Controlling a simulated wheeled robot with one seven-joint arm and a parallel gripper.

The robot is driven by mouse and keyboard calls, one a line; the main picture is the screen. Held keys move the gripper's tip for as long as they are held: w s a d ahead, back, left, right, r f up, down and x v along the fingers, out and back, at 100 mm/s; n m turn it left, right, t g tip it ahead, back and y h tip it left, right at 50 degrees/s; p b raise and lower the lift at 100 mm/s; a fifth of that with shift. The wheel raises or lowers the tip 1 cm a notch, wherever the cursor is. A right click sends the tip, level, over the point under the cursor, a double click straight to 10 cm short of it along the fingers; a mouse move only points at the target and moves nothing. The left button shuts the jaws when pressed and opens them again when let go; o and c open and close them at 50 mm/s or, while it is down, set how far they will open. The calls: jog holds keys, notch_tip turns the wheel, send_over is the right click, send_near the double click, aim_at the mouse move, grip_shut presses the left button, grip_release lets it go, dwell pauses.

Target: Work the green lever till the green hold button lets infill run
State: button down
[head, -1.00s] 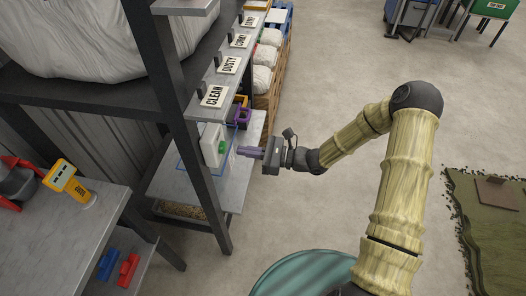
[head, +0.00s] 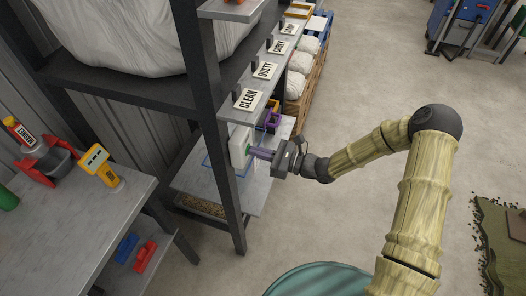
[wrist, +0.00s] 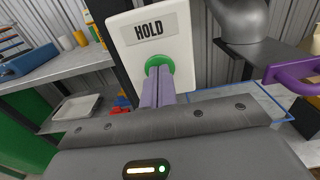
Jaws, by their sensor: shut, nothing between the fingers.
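The green hold button (wrist: 158,64) sits on a white box (wrist: 151,34) labelled HOLD. The box (head: 239,146) is beside the shelf post in the head view. My gripper (wrist: 157,88) is shut and empty. Its purple fingers (head: 256,153) point at the button, and their tips overlap its lower part in the wrist view. They look to be at or against it; whether it is pressed in I cannot tell. I cannot make out a green lever in either view. A purple handle (wrist: 293,73) stands to the right of the box, clear of my fingers.
A grey pipe (wrist: 240,18) rises from a dark ledge right of the box. The dark shelf post (head: 212,120) stands close on the left. A lower shelf (head: 250,192) lies below my gripper. Open floor (head: 330,215) is to the right.

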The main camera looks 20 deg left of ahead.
jog(key=shift+w+a+r, duration=0.2)
jog(key=shift+w, duration=0.05)
jog(key=shift+s+a, duration=0.3)
jog(key=shift+s, duration=0.1)
jog(key=shift+d, duration=0.2)
jog(key=d, duration=1.4)
jog(key=shift+s+d+f, duration=0.15)
jog(key=shift+d+f, duration=0.05)
jog(key=shift+d, duration=0.05)
